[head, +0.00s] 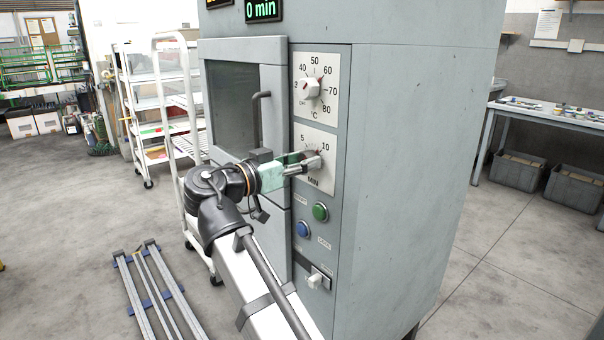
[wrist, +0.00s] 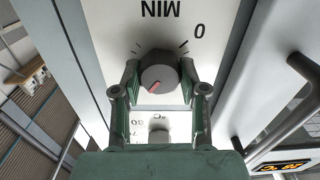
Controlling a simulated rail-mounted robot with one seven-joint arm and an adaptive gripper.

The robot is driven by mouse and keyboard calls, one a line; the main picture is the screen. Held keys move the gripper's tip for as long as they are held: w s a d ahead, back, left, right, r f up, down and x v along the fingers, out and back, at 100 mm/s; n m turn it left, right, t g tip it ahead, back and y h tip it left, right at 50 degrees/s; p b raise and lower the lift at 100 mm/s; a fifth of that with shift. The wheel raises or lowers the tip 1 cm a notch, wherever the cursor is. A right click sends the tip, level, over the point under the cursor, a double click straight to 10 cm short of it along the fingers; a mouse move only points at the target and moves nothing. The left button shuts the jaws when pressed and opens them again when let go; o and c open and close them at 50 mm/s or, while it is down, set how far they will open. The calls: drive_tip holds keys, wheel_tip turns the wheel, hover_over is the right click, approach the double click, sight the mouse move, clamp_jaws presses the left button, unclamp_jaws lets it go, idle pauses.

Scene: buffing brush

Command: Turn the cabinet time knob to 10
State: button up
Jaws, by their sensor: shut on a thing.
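The cabinet's time knob (wrist: 159,78) is a round grey knob with a red mark, on a white dial plate (head: 316,181) marked 5, 10 and MIN. In the wrist view the dial is upside down and the knob's red mark points to the lower left. The number it points at is hidden there. My gripper (wrist: 160,84) has one finger on each side of the knob and is shut on it. In the head view my gripper (head: 301,164) reaches the time dial from the left and covers part of the knob. The green display (head: 263,9) reads 0 min.
The temperature knob (head: 310,88) is just above the time dial. A green button (head: 320,211), a blue button (head: 304,229) and a switch (head: 317,279) are below. The cabinet door handle (head: 257,118) stands out to the left, close to my gripper.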

drive_tip(key=shift+m+b, duration=0.6)
drive_tip(key=shift+m, duration=0.2)
drive_tip(key=o, duration=1.1)
drive_tip(key=shift+o, duration=0.2)
drive_tip(key=v, duration=1.2)
